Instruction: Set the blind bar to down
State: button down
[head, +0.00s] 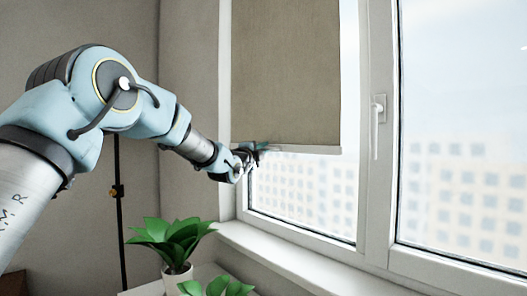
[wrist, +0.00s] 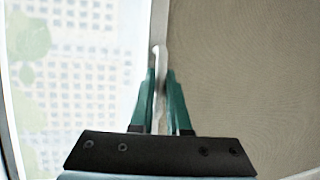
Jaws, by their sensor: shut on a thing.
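The beige blind (head: 285,75) covers the upper part of the left window pane and ends about midway down. Its pale blind bar (head: 312,149) runs along the lower edge. My gripper (head: 258,151) is at the left end of this bar. In the wrist view, the blind (wrist: 245,75) fills the right side, and the bar (wrist: 157,62) runs between the green fingers of my gripper (wrist: 163,88). The fingers are shut on the bar. In the head view, the fingertips are small and partly hidden by the wrist.
A white window sill (head: 300,262) runs below the pane. A potted plant (head: 175,240) stands below my arm, with more leaves beside it. A window handle (head: 377,120) is on the frame to the right. The pane below the blind is clear.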

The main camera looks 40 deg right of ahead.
notch_tip(320, 180, down, 25)
jog(key=b, duration=2.2)
jog(key=shift+f+b, duration=0.2)
jog(key=shift+b, duration=0.2)
jog(key=c, duration=0.9)
grip_release()
jog(key=shift+r, duration=0.1)
jog(key=shift+a, duration=0.1)
jog(key=b+v, duration=0.1)
jog(key=v, duration=0.9)
jog(key=shift+a, duration=0.3)
